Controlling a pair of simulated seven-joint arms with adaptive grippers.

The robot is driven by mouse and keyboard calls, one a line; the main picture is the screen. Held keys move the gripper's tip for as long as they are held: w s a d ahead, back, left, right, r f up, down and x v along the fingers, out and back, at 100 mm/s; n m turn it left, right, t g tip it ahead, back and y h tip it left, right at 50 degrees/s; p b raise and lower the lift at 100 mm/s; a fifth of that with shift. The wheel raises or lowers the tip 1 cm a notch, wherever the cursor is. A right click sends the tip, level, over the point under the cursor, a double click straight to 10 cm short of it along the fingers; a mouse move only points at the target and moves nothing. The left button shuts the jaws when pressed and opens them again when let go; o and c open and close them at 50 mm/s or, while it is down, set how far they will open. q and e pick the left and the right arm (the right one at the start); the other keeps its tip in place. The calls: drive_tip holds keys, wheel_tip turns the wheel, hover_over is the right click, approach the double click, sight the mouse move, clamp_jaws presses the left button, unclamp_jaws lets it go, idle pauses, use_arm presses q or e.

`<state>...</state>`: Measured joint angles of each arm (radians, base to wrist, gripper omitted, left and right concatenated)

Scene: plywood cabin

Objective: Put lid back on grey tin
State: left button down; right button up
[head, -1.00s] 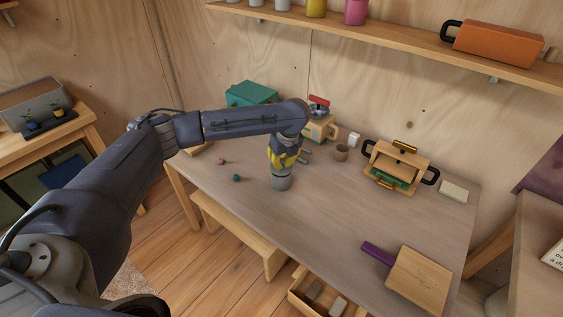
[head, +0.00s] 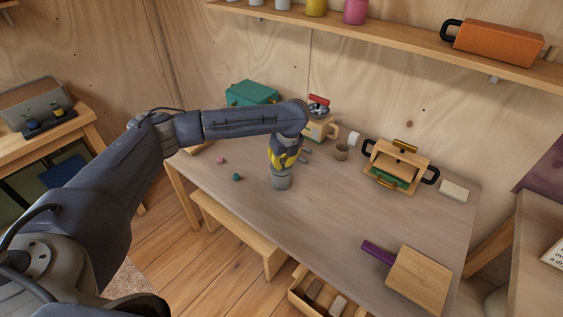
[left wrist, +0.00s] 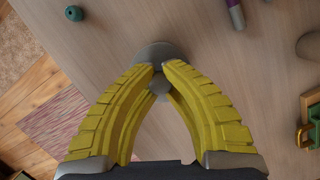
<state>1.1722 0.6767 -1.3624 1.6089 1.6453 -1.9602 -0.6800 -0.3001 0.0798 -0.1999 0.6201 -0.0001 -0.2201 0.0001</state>
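The grey tin (head: 281,181) stands upright on the table, below my left gripper (head: 282,164). In the left wrist view the yellow fingers (left wrist: 162,70) come together on the small grey knob (left wrist: 159,84) of the round grey lid (left wrist: 154,52). The lid is over the tin's top; I cannot tell whether it sits fully down. The fingers hide part of the lid and tin. My right gripper is in neither view.
A brown cup (head: 341,152) and a wooden press-like box (head: 396,168) stand behind to the right. A purple-handled board (head: 419,281) lies front right. The table's middle is clear.

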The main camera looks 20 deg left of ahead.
use_arm(q)
drive_tip(key=c, duration=0.9)
unclamp_jaws()
drive_tip(key=shift+r, duration=0.15)
drive_tip(key=shift+r, duration=3.3)
clamp_jaws()
drive_tip(key=shift+f, duration=3.05)
